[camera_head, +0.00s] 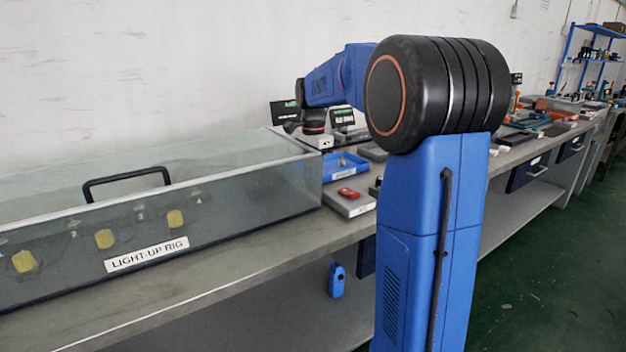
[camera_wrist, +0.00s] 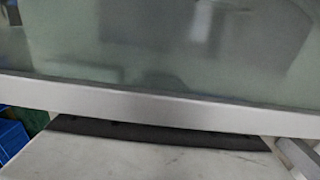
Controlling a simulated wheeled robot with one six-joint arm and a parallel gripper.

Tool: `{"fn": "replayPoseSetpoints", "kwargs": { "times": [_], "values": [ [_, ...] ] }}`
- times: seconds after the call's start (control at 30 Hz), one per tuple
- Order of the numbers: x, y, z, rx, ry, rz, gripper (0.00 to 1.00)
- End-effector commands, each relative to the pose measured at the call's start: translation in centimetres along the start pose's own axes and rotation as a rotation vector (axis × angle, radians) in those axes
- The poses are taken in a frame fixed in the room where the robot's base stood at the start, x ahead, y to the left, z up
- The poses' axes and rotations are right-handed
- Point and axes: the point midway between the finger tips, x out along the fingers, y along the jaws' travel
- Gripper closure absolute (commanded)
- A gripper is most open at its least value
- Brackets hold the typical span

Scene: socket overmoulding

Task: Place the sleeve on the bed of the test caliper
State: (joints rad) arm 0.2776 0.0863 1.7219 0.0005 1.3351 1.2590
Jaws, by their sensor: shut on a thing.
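In the head view my arm reaches away to the left over the bench, and its dark wrist (camera_head: 308,122) is near the far wall, behind the end of the clear case. The fingers of my gripper cannot be made out there, and none show clearly in the wrist view. I cannot pick out the sleeve in either view. I cannot identify the test caliper or its bed either; my arm covers part of the bench. The wrist view is filled by a blurred grey-green pane (camera_wrist: 150,45) with a pale grey rim, close to the camera.
A clear case (camera_head: 240,215) labelled LIGHT-UP RIG, with a black handle, takes up the left of the bench. Beside it are a blue tray (camera_head: 336,178) and a grey block (camera_head: 357,209) with a red piece (camera_head: 349,193) on top. Small black signs stand behind.

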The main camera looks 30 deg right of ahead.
Motion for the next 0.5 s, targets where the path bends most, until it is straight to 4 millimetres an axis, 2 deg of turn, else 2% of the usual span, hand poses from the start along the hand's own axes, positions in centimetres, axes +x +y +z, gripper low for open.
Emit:
{"fn": "replayPoseSetpoints", "kwargs": {
  "times": [0.33, 0.37, 0.4, 0.43, 0.5],
  "values": [
    [0.24, -0.01, 0.0, 0.0, 0.0, -0.001, 0.91],
    [0.26, -0.02, -0.01, 0.0, 0.0, -0.001, 0.67],
    [0.24, -0.02, -0.01, 0.0, 0.0, -0.001, 0.58],
    [0.23, -0.02, -0.01, 0.0, 0.0, -0.001, 0.51],
    [0.23, -0.02, -0.01, 0.0, 0.0, -0.001, 0.51]
  ]
}}
